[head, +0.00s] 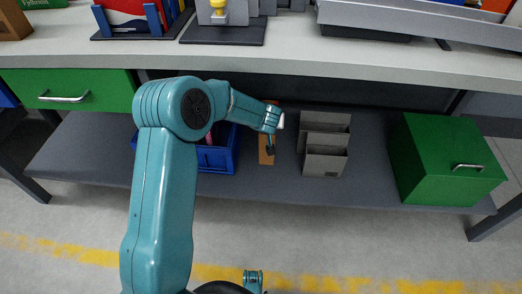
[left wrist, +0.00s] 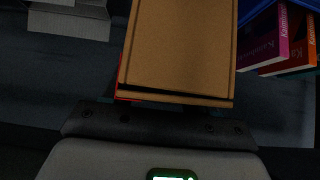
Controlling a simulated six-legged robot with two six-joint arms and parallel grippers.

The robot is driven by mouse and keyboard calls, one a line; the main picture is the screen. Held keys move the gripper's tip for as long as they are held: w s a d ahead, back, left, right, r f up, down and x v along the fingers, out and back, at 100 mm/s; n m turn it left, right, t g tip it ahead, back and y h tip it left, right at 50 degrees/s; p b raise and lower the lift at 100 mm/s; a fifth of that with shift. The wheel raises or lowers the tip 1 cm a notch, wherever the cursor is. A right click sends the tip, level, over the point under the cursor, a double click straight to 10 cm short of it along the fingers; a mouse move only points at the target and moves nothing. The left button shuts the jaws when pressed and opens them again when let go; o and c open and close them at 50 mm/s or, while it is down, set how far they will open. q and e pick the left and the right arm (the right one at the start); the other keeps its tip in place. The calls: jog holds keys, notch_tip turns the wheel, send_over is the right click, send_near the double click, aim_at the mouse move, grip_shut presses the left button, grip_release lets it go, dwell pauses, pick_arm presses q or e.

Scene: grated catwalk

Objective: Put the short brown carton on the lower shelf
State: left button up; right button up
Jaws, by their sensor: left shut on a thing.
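The brown carton (head: 265,157) is on or just above the grey lower shelf (head: 90,155), between the blue bin and the grey holder. My left arm reaches in over it, and my left gripper (head: 270,147) is shut on the carton, hiding part of it. In the left wrist view the carton (left wrist: 180,45) fills the upper middle, close to the gripper's dark front. Whether its underside touches the shelf cannot be told.
A blue bin (head: 222,158) with books (left wrist: 268,38) stands left of the carton. A grey stepped holder (head: 325,160) and a green box (head: 440,160) stand to the right. The worktop (head: 300,72) overhangs the shelf. The shelf's left part is clear.

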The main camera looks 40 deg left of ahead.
pick_arm(q)
notch_tip(320, 180, down, 12)
jog(key=b, duration=0.3)
jog(key=shift+s+d+b, duration=0.1)
jog(key=shift+s+b, duration=0.05)
jog(key=shift+b, duration=0.15)
notch_tip(320, 180, down, 5)
jog(key=shift+b, duration=0.7)
pick_arm(e)
notch_tip(320, 180, down, 6)
jog(key=w+d+t, duration=0.1)
jog(key=w, duration=0.1)
jog(key=shift+w, duration=0.4)
pick_arm(q)
jog(key=shift+f+b, duration=0.25)
jog(key=shift+b, duration=0.2)
pick_arm(e)
jog(key=shift+w+d+f, duration=0.1)
jog(key=shift+w+f, duration=0.2)
jog(key=shift+f, duration=0.05)
pick_arm(q)
jog(key=o, duration=1.5)
jog(key=shift+r, duration=0.1)
pick_arm(e)
jog(key=shift+r, duration=0.1)
